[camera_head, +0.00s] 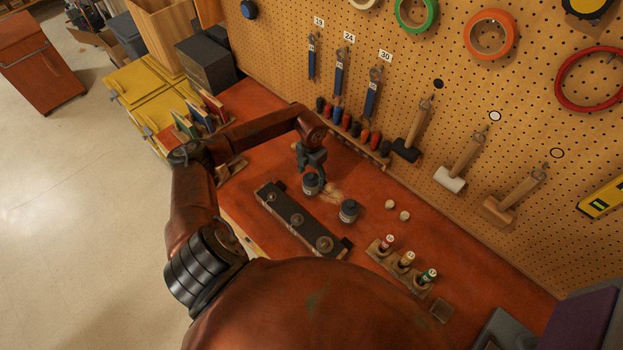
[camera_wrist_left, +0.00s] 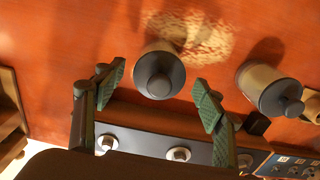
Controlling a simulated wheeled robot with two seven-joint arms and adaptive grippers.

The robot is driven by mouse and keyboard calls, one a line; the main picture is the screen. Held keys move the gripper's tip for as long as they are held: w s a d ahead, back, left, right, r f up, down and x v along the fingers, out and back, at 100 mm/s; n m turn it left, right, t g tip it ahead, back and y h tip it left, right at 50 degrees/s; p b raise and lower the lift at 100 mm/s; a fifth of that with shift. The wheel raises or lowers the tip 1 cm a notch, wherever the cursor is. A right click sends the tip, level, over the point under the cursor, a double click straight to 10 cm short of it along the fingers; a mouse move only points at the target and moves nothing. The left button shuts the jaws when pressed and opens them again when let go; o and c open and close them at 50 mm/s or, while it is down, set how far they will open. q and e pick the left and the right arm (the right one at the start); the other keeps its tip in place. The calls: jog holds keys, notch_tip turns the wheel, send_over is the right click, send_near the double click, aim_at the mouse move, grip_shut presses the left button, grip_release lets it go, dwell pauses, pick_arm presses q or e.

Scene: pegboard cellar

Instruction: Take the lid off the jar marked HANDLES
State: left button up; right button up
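The second jar (camera_wrist_left: 268,88) is to the right there. My right gripper is not in view.
The pegboard (camera_head: 440,60) with hanging tools rises behind.

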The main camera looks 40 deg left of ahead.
pick_arm(q)
jog(key=c, duration=1)
jog(key=shift+o, duration=0.2)
jog(key=shift+r, duration=0.15)
